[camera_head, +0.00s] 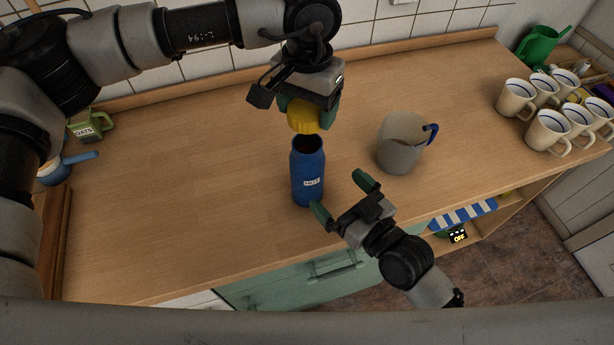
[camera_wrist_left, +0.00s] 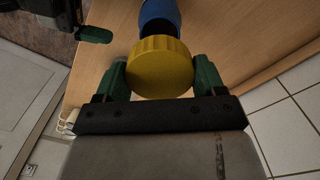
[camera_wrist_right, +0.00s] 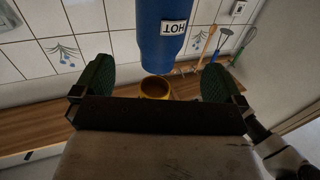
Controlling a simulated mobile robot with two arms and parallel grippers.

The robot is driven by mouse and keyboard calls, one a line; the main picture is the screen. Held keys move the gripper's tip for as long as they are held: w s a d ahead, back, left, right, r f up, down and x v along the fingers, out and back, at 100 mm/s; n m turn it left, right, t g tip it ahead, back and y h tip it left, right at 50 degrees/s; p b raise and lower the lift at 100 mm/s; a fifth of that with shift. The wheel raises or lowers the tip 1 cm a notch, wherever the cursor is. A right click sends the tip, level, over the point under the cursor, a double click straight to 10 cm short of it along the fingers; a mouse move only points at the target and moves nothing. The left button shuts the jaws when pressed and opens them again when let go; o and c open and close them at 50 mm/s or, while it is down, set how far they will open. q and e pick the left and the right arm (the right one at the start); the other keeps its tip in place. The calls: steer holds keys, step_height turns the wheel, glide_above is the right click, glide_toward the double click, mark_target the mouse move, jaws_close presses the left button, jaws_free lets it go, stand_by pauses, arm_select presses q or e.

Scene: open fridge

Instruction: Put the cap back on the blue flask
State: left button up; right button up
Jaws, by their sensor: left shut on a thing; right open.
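The blue flask (camera_head: 308,172) stands upright and uncapped on the wooden worktop, with a white label reading HOT. It also shows in the left wrist view (camera_wrist_left: 160,14) and the right wrist view (camera_wrist_right: 162,38). The yellow cap (camera_head: 303,117) is held just above the flask's mouth, apart from it as far as I can tell; it fills the middle of the left wrist view (camera_wrist_left: 160,68). My left gripper (camera_head: 306,108) is shut on the cap from above. My right gripper (camera_head: 342,197) is open and empty, low at the flask's right front side, with one fingertip close to the flask.
A grey jug (camera_head: 398,155) with a blue handle stands right of the flask. Several white mugs (camera_head: 548,132) and a green watering can (camera_head: 538,46) are at the right. A green OATS container (camera_head: 90,126) is at the left. The worktop left of the flask is clear.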

steer(key=x, duration=1)
steer(key=shift+a, duration=0.15)
steer(key=shift+c, duration=0.2)
steer(key=c, duration=1.3)
arm_select(q)
glide_above(306, 141)
steer(key=s, duration=0.3)
steer(key=shift+w+d+f, duration=0.1)
steer(key=shift+w+f, duration=0.05)
steer(key=shift+f, duration=1.1)
steer(key=shift+w+f, duration=0.1)
steer(key=shift+f, duration=1.15)
steer(key=shift+f, duration=0.85)
steer(key=shift+f, duration=0.3)
steer(key=shift+f, duration=0.35)
